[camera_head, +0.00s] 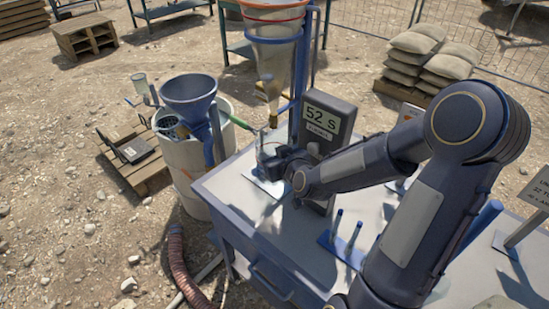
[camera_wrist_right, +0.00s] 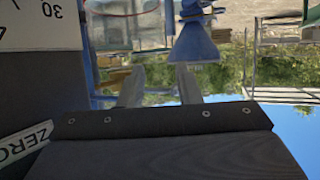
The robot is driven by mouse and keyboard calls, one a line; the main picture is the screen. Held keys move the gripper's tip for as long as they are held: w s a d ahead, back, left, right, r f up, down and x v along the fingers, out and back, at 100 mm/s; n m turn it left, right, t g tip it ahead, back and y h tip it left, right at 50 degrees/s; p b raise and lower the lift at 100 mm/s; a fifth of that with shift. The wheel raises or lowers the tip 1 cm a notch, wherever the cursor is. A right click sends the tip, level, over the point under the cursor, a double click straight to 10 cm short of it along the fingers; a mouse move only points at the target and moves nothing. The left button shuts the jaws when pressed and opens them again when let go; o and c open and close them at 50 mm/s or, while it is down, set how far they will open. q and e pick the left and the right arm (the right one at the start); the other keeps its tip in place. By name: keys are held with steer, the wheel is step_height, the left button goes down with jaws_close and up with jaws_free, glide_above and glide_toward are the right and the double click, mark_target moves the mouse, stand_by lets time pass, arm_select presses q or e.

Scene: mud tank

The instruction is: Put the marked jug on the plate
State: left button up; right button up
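A clear jug (camera_head: 268,146) with an orange band stands at the far left end of the table, under the tall hopper. A pale, blue-edged plate (camera_head: 266,184) shows at its foot; I cannot tell whether the jug rests fully on it. My right gripper (camera_head: 277,163) is beside the jug's lower part and hides some of it. In the right wrist view, upside down, its two pale fingers (camera_wrist_right: 159,88) stand apart, with no clear object between them. A see-through shape with a red line, probably the jug, shows at the top. My left gripper is not in view.
A dark box (camera_head: 324,118) marked 52 S stands close behind my right forearm. Blue pegs (camera_head: 345,238) rise from the table (camera_head: 285,240). A blue funnel (camera_head: 189,94) sits over a white barrel (camera_head: 190,180) left of the table. The table's front-left top is clear.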

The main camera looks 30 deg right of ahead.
steer(key=s+a+r+g+y, duration=0.1)
steer(key=s+a+g, duration=0.1)
steer(key=s, duration=0.7)
steer(key=s+a+r+m+g+y, duration=0.1)
steer(key=s+a+r+g, duration=0.1)
steer(key=s, duration=0.7)
steer(key=s+a+r+g+y, duration=0.1)
steer(key=s+a+g+y, duration=0.1)
steer(key=s, duration=0.7)
steer(key=shift+s+a+r+g, duration=0.2)
steer(key=shift+a+g, duration=0.7)
steer(key=shift+a, duration=0.35)
